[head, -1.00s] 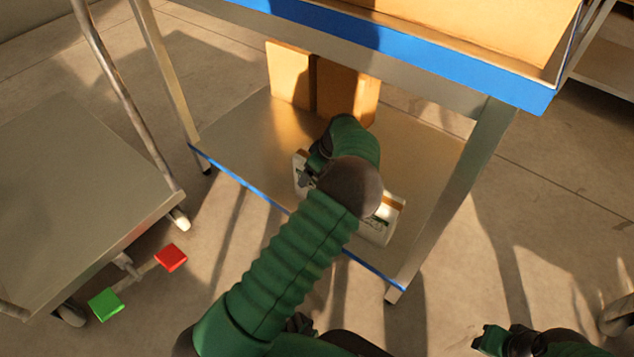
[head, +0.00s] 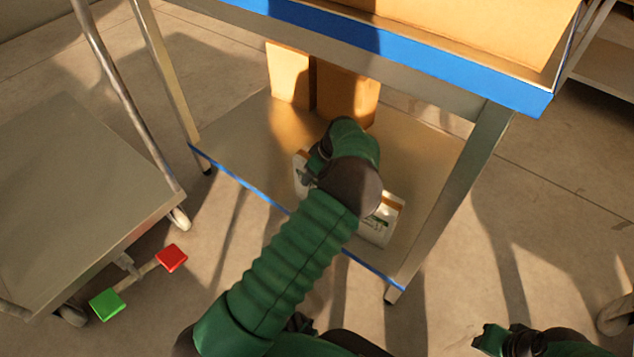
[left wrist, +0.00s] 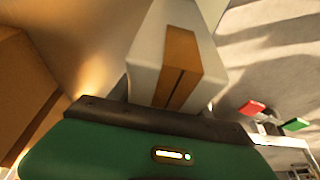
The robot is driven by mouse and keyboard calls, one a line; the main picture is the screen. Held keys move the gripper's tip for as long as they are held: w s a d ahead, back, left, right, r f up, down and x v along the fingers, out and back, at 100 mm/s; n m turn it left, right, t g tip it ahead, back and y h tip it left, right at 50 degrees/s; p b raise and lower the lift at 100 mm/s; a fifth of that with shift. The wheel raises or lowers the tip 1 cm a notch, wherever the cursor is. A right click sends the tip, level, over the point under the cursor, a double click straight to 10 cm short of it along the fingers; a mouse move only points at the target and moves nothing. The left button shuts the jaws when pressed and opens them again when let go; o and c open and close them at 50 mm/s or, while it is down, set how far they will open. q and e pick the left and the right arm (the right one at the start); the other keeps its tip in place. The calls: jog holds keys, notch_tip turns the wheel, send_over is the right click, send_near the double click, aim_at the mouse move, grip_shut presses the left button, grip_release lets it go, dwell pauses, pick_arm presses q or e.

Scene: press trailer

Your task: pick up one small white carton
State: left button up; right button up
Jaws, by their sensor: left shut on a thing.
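A small white carton with a brown tape strip (left wrist: 165,55) fills the upper middle of the left wrist view, close against my gripper. In the head view white carton surfaces show on both sides of my left arm, at the lower shelf's front; the right part (head: 378,222) is larger. The arm hides what lies between, so I cannot tell if this is one carton or two. My left gripper (head: 311,178) is shut on a white carton, its fingers mostly hidden by the wrist. My right gripper (head: 490,340) is at the bottom right, away from the cartons; its jaw opening is unclear.
The lower shelf (head: 235,135) has a blue front edge. Brown boxes (head: 347,95) stand at its back. The blue-edged upper shelf (head: 420,62) hangs over it, with a leg (head: 462,190) at right. A grey cart (head: 75,185) and red and green pedals (head: 171,258) are left.

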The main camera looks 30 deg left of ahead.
pick_arm(q)
jog(key=shift+w+r, duration=0.1)
jog(key=shift+r, duration=0.05)
grip_shut()
